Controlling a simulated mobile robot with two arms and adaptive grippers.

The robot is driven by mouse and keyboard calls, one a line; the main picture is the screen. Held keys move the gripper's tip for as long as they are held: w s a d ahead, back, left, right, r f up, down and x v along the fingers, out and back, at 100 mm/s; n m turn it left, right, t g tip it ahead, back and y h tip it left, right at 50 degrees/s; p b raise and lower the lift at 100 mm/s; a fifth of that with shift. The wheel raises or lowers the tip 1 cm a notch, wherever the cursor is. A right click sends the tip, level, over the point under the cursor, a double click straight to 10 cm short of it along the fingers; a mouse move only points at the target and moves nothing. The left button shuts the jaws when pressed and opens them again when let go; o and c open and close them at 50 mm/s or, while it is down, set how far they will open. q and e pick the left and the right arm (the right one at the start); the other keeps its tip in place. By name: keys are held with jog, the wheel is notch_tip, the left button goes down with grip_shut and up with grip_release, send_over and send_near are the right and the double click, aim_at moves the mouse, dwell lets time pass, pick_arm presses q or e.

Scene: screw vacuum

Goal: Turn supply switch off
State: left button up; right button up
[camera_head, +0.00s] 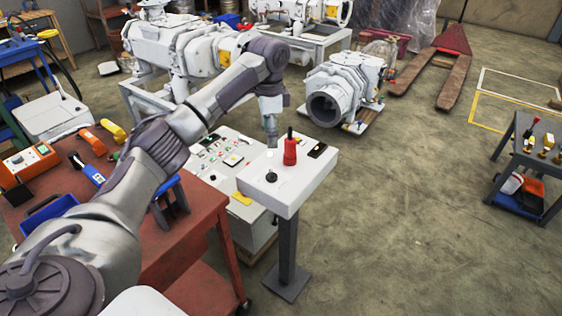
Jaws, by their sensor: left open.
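A white control box (292,185) stands on a dark post. On its top are a black knob (271,176), a red upright handle with a black tip (290,152) and a small dark rectangular piece (317,150). I cannot tell from labels which of these is the supply switch. My left arm reaches in from the lower left, and my left gripper (271,146) points down at the box's far left edge, just left of the red handle. It is open and holds nothing that I can see. Its fingertips are small here. My right gripper is not in view.
A sloped panel with several buttons (228,158) is beside the box on the left. A red-brown workbench (195,235) with tools stands left. A grey pump (345,90) is behind. A dark tool cart (528,165) is at right. The floor between is clear.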

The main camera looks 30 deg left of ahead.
pick_arm(q)
send_over(271, 173)
notch_tip(271, 173, down, 6)
jog(key=shift+s+f, duration=0.1)
jog(key=f, duration=0.6)
jog(key=shift+w+p, duration=0.2)
jog(key=shift+p, duration=0.1)
jog(key=shift+f, duration=0.65)
jog(key=shift+c, duration=0.6)
jog(key=c, duration=1)
jog(key=shift+r, duration=0.1)
jog(key=shift+c, duration=0.2)
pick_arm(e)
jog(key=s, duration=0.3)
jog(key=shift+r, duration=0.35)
